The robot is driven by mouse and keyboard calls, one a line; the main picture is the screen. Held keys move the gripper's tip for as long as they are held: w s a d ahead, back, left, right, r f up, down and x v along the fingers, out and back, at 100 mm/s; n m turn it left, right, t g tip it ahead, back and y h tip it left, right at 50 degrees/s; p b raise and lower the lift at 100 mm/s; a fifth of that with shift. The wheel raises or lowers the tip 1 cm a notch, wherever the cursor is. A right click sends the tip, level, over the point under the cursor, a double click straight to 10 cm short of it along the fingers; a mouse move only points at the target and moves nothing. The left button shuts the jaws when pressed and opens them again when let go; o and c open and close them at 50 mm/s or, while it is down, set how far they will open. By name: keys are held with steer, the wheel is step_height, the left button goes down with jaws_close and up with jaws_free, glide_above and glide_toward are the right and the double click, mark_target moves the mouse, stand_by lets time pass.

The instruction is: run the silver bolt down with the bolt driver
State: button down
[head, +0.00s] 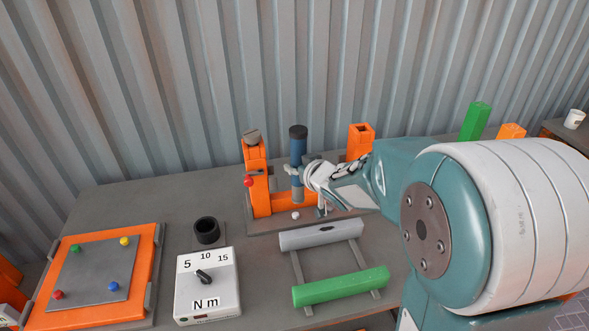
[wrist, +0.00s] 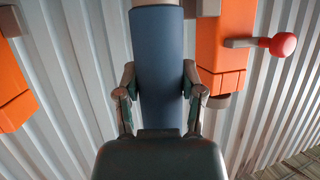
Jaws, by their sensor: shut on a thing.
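The blue bolt driver (head: 298,150), with a dark top, stands upright at the orange fixture (head: 259,190) at the back of the table. My gripper (head: 296,172) is shut around its body. In the wrist view the blue driver (wrist: 158,60) lies between the two fingers of my gripper (wrist: 159,85). A small silver-white round thing (head: 295,215) shows on the fixture's base below the driver; I cannot tell whether it is the silver bolt. The driver's lower end is partly hidden, and I cannot tell whether it touches a bolt.
The fixture has a red-knobbed lever (head: 248,181) left of the driver. A grey beam (head: 320,236) and a green beam (head: 340,287) lie on rails in front. A black ring holder (head: 206,230), an Nm dial box (head: 207,290) and an orange-framed board (head: 95,270) stand left.

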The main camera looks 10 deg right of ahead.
mark_target(300, 186)
steer(key=shift+w+f, duration=0.1)
steer(key=shift+w, duration=0.2)
steer(key=shift+f, duration=0.45)
steer(key=shift+w+d+f, duration=0.1)
steer(key=shift+d+f, duration=0.1)
steer(key=shift+f, duration=0.15)
steer(key=shift+a+f, duration=0.1)
steer(key=shift+f, duration=0.15)
steer(key=shift+a+f, duration=0.55)
steer(key=shift+a, duration=0.15)
steer(key=shift+a+f, duration=0.25)
steer(key=shift+f, duration=0.25)
steer(key=shift+d+f, duration=0.7)
steer(key=shift+f, duration=0.05)
steer(key=shift+a, duration=0.5)
steer(key=shift+d, duration=0.6)
steer(key=shift+a, duration=0.3)
